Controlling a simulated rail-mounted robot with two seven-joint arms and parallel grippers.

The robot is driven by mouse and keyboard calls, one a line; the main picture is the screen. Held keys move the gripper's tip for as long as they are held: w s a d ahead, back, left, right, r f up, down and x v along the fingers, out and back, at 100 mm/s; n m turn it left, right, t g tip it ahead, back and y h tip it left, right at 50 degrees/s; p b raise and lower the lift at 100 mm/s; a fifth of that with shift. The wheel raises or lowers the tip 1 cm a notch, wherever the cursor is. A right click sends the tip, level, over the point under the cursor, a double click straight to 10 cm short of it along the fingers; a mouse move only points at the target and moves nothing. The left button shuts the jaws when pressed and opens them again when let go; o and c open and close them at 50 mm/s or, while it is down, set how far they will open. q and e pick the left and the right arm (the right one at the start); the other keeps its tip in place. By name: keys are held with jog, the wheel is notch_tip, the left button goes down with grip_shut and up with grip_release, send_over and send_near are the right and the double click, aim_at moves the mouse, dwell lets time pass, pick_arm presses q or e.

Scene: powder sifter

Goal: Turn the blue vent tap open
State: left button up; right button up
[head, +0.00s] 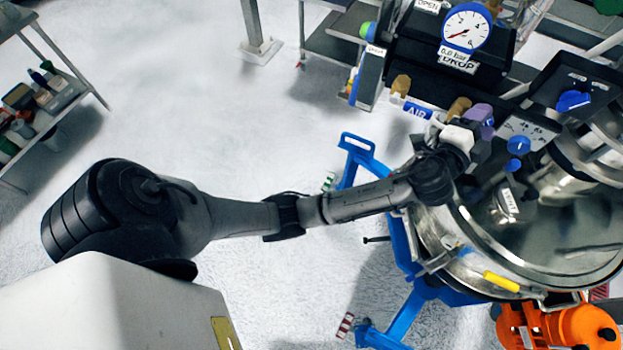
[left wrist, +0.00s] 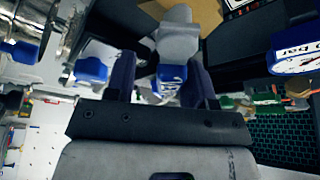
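My left gripper (head: 482,121) is beside the steel sifter vessel (head: 462,262), near its upper left rim in the head view. In the left wrist view its two dark fingers (left wrist: 162,80) stand apart. A blue piece with white lettering (left wrist: 170,76) and a grey part (left wrist: 178,36) show between or beyond them, with a gap at the left finger. I cannot tell if anything is touched. A blue knob (head: 518,145) is just right of the gripper. Which blue part is the vent tap is unclear. My right gripper is out of view.
Another blue knob (head: 574,100) is on a dark panel. An orange motor (head: 565,328) and blue frame (head: 385,336) are below.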

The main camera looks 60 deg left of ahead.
pick_arm(q)
jog(key=s+d+f+m+g+h+p, duration=0.1)
jog(key=s+d+f+m+p, duration=0.1)
jog(key=s+m+p, duration=0.4)
jog(key=s+d+f+m+g+h+p, duration=0.1)
jog(key=s+d+p, duration=0.15)
jog(key=s, duration=0.45)
jog(key=s+a+f+n+g+h+p, duration=0.2)
jog(key=s+n+g, duration=0.4)
jog(key=s, duration=0.4)
jog(key=s+a+f+n+g+h+p, duration=0.1)
jog(key=s+a+n+g+p, duration=0.3)
jog(key=s, duration=0.7)
jog(key=shift+s+a+f+n+g+h, duration=0.4)
jog(key=shift+n+g, duration=0.6)
jog(key=shift+n, duration=0.5)
jog(key=shift+w, duration=0.1)
jog(key=shift+c, duration=0.3)
